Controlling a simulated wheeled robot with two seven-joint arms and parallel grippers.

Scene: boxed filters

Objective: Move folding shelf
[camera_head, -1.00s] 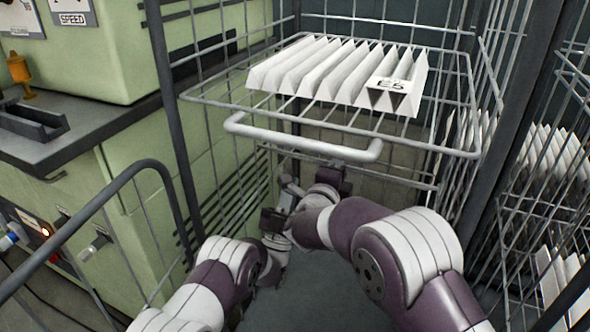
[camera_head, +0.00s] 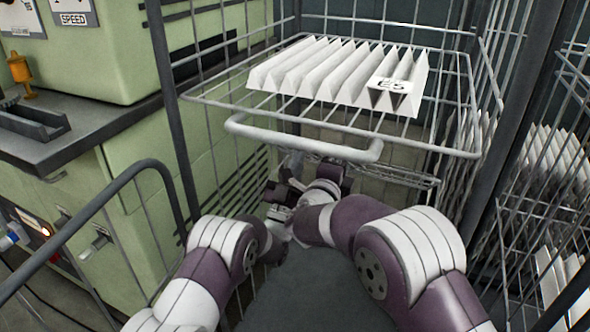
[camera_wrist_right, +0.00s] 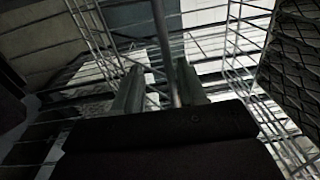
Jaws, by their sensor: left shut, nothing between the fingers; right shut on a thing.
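The folding shelf (camera_head: 398,176) is a grey wire-mesh panel in the cage, below the upper wire shelf, seen at a low angle in the head view. My right gripper is hidden there behind its own wrist. In the right wrist view, my right gripper (camera_wrist_right: 158,90) is shut on a grey bar (camera_wrist_right: 164,45) between its fingers; it appears to be part of the folding shelf. My left gripper (camera_head: 288,178) is shut and empty beside the right wrist, under the upper shelf's front bar. Its fingertips are partly hidden.
A white pleated filter (camera_head: 340,75) labelled E5 lies on the upper wire shelf (camera_head: 300,140). More filters (camera_head: 550,150) stand in the cage at right. A green machine (camera_head: 140,170) and a dark curved rail (camera_head: 90,208) border the left. Cage posts and wires enclose my arms closely.

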